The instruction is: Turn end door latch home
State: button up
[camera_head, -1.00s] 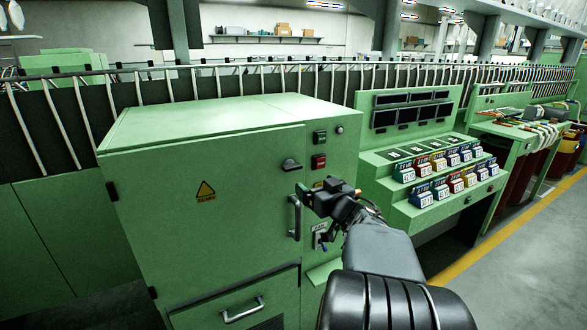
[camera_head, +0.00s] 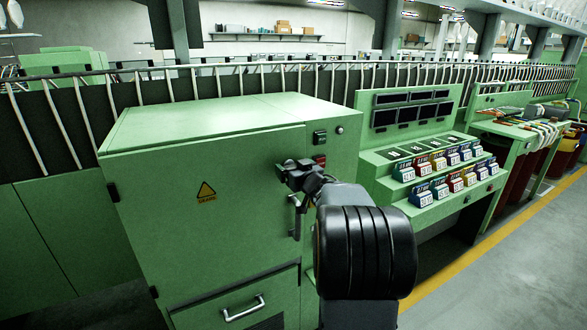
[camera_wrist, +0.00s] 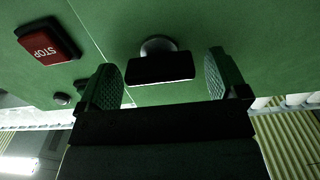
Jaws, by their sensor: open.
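The latch (camera_wrist: 160,64) on the green end door (camera_head: 160,180) shows in the wrist view as a dark bar on a round grey base. The bar lies roughly level across that picture. My gripper (camera_wrist: 164,82) is open, with one ribbed finger on each side of the bar and visible gaps between. In the head view my gripper (camera_head: 287,172) is at the door's upper right and hides most of the latch. Whether the fingertips reach past the bar's depth I cannot tell.
A red STOP button (camera_wrist: 49,40) sits beside the latch; it also shows in the head view (camera_head: 320,160). A door handle (camera_head: 294,214) is just below my gripper. A green console (camera_head: 420,150) with coloured blocks stands to the right. The floor (camera_head: 510,270) at right is clear.

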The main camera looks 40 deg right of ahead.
jog(key=c, duration=1.3)
jog(key=shift+w+a, duration=0.1)
